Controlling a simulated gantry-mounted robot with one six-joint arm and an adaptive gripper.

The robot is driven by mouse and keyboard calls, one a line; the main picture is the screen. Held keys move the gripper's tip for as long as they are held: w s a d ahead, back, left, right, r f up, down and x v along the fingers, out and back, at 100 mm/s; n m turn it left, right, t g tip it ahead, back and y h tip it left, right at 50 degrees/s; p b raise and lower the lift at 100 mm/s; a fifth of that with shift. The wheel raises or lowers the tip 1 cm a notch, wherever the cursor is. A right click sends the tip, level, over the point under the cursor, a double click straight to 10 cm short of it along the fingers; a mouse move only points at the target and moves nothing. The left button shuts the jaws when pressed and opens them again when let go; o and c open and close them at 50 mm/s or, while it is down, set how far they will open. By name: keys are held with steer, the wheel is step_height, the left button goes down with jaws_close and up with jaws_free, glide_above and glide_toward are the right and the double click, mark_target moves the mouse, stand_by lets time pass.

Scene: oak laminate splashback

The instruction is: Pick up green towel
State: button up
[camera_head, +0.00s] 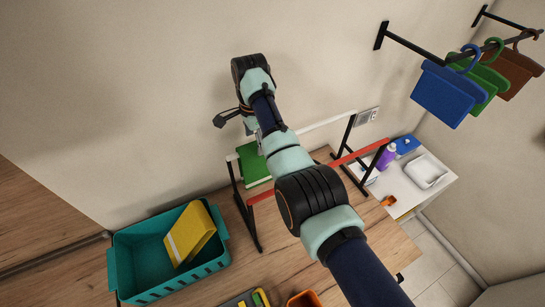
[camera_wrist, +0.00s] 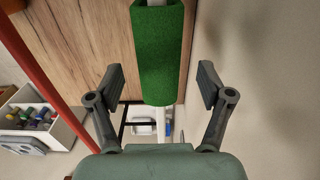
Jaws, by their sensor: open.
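The green towel (camera_wrist: 158,60) hangs over a white rail in the wrist view. In the head view the green towel (camera_head: 251,163) hangs on the rack, to the left of my arm, which hides part of the rack. My gripper (camera_wrist: 159,85) is open, with one finger on each side of the towel's near end in the wrist view. Both fingers are apart from the towel, and nothing is held. In the head view the gripper's fingertips are not clearly visible.
The rack has a white rail and a red rail (camera_head: 362,156). A teal basket (camera_head: 130,262) with a yellow cloth (camera_head: 190,234) stands at the left. A white table (camera_head: 437,187) with a purple bottle (camera_head: 386,158) is at the right. Hangers (camera_head: 447,92) hang at upper right.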

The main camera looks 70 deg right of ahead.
mark_target(258, 165)
steer(key=shift+s+d, duration=0.15)
steer(key=shift+s, duration=0.05)
steer(key=shift+w+f, duration=0.15)
steer(key=shift+a+f, duration=0.2)
steer(key=shift+f, duration=0.8)
steer(key=shift+f+p, duration=0.35)
steer(key=shift+f, duration=2.45)
steer(key=c, duration=1.3)
